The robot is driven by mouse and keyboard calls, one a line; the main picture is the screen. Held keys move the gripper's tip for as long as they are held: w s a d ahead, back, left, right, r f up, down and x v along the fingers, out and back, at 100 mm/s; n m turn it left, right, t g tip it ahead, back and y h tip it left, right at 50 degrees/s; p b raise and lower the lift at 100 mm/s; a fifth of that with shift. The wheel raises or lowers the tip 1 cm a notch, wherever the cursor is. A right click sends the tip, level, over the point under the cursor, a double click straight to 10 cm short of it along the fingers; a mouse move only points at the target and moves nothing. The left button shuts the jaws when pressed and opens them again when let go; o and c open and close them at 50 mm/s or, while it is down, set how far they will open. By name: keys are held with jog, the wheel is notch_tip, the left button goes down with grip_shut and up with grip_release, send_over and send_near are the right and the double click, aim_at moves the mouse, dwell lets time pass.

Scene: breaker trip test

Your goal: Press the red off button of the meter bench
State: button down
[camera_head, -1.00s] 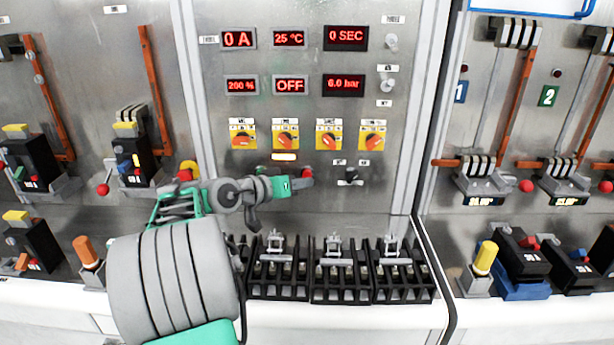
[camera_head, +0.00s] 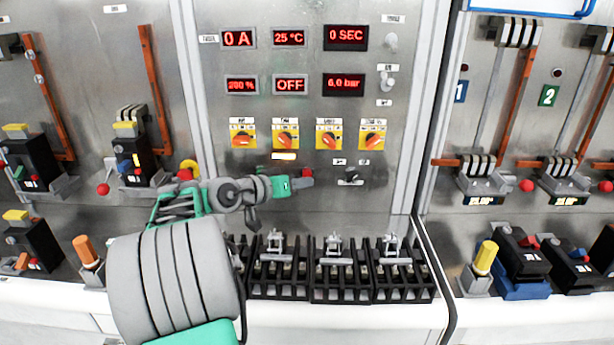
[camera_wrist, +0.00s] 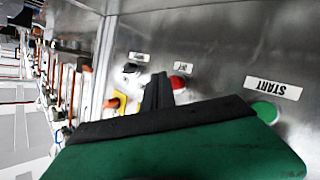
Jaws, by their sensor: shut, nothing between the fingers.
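The red off button (camera_wrist: 178,84) shows in the wrist view below a small label, partly behind my fingers. In the head view the red button (camera_head: 307,172) sits low on the middle panel, just beyond my gripper (camera_head: 301,183). My gripper is shut and empty, and its dark fingertips (camera_wrist: 159,80) overlap the left side of the button in the wrist view. I cannot tell whether they touch it. The green START button (camera_wrist: 266,111) is to the right in the wrist view, above the green gripper body. The meter bench display (camera_head: 290,84) reads OFF.
Yellow-backed orange knobs (camera_head: 285,139) line the panel above the button. A black switch (camera_head: 351,177) is to its right. Black terminal blocks (camera_head: 333,272) stand on the ledge below. Side panels carry levers and breakers (camera_head: 136,165).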

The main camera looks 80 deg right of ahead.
jog(key=shift+d, duration=0.1)
dwell(0.7)
jog(key=shift+d, duration=0.35)
jog(key=shift+w+d, duration=0.2)
jog(key=shift+d, duration=0.25)
dwell(0.7)
jog(key=shift+s+a+b, duration=0.2)
jog(key=shift+a+b, duration=0.15)
jog(key=shift+a, duration=0.55)
jog(key=a+b, duration=0.1)
jog(key=a, duration=0.1)
jog(key=s+a, duration=0.1)
jog(key=a, duration=0.1)
jog(key=shift+a+b, duration=0.4)
dwell(0.4)
